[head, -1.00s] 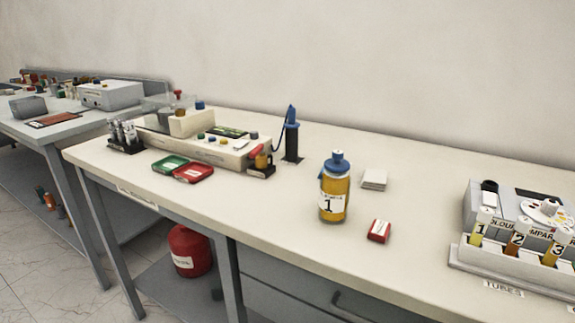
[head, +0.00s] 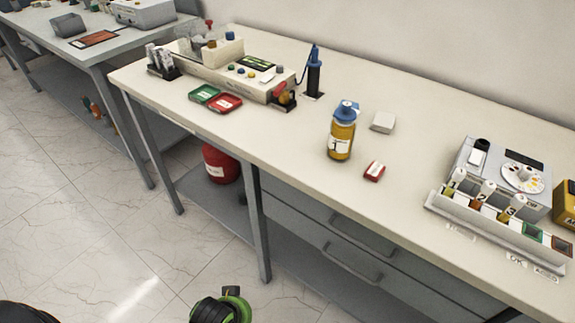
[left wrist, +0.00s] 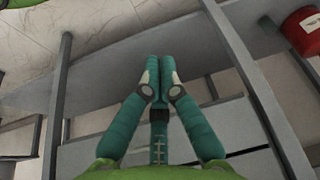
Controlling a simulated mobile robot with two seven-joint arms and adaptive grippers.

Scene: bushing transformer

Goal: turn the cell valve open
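A long beige analyser (head: 235,75) stands on the white bench. At its left end is a clear cell (head: 198,45) with a small red knob (head: 211,44) on top. At its right end is a red lever-like part (head: 281,88) on a small dark base. Which of these is the cell valve I cannot tell for sure; its setting is too small to read. My left gripper (left wrist: 160,65) shows in the left wrist view, fingers together and empty, below bench height near the drawers and lower shelf, away from the analyser. My right gripper is not in view.
Green (head: 204,94) and red (head: 225,103) trays lie before the analyser. A yellow bottle (head: 341,140), blue-black probe stand (head: 314,75) and red block (head: 374,171) stand to the right. A red canister (head: 221,163) is on the lower shelf.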

